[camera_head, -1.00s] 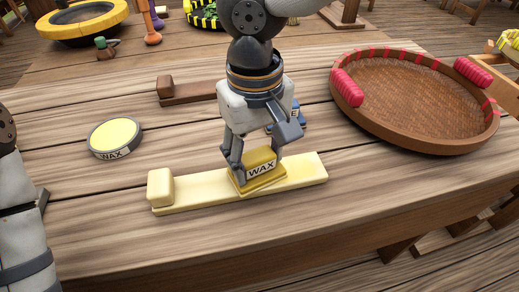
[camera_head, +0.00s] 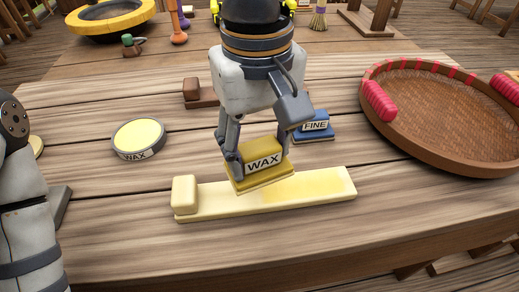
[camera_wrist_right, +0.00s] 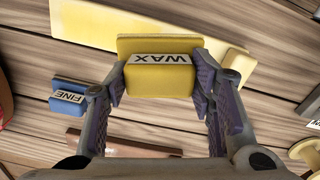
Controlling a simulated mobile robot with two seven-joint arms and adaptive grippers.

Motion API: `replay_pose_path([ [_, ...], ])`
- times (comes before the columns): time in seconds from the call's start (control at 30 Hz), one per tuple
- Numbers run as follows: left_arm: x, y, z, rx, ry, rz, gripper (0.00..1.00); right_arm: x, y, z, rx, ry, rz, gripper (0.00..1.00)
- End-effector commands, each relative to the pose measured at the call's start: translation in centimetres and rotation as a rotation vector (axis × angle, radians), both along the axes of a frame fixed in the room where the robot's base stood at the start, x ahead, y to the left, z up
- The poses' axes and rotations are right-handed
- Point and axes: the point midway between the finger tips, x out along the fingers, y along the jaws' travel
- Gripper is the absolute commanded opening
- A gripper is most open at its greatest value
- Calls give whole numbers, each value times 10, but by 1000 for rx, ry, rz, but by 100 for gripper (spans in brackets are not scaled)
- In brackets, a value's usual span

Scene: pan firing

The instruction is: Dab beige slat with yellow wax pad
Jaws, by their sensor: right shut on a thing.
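The yellow wax pad (camera_head: 259,182), labelled WAX, is held between the fingers of my right gripper (camera_head: 256,158), which is shut on it. The pad looks slightly tilted and raised above the slat's rear edge. It also shows in the right wrist view (camera_wrist_right: 160,80). The beige slat (camera_head: 230,204) lies on the table with a raised block at its left end. Its right part looks more yellow (camera_head: 325,186). In the wrist view the slat (camera_wrist_right: 100,18) runs behind the pad, which hides part of it. Part of my left arm shows at the left edge; its gripper is not visible.
A round wax tin (camera_head: 138,140) stands to the left. A wicker tray (camera_head: 440,120) with red handles occupies the right. The table front is clear.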

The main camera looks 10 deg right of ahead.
Motion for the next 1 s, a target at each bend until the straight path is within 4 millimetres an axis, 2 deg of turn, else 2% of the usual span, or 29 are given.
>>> replay_pose_path([
  [0.3, 0, 0, 0, 0, 0, 0, 0, -7, 2, 25, 1, -2, -15, 27],
  [1.0, 0, 0, 0, 0, 0, 0, 0, -8, 2, 25, -1, 0, -15, 27],
])
